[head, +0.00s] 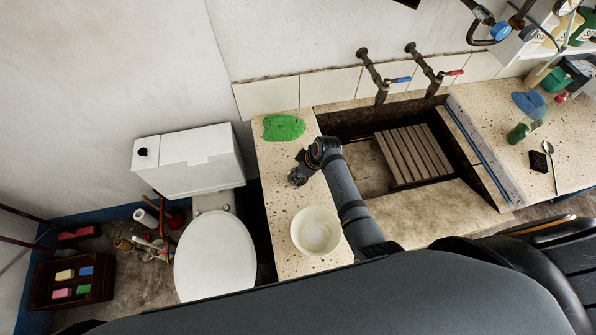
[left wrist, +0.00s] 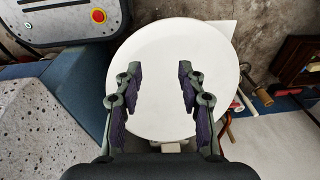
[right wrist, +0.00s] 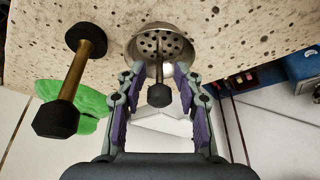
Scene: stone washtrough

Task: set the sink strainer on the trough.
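In the right wrist view, the sink strainer (right wrist: 140,42) is a metal cup with holes and a central post ending in a black knob. It is at the speckled stone ledge (right wrist: 235,30). My right gripper (right wrist: 159,72) is open, its fingers on either side of the knob with gaps visible. In the head view my right gripper (head: 300,172) is over the ledge left of the trough (head: 365,172); I cannot make out the strainer there. My left gripper (left wrist: 156,80) is open and empty above the white toilet lid (left wrist: 160,50), out of the head view.
A brass rod with black ends (right wrist: 75,80) stands beside the strainer. A green cloth (head: 283,127) and white bowl (head: 316,231) are on the same ledge. A slatted wooden rack (head: 412,155) is in the trough. Two taps (head: 375,75) rise behind it.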

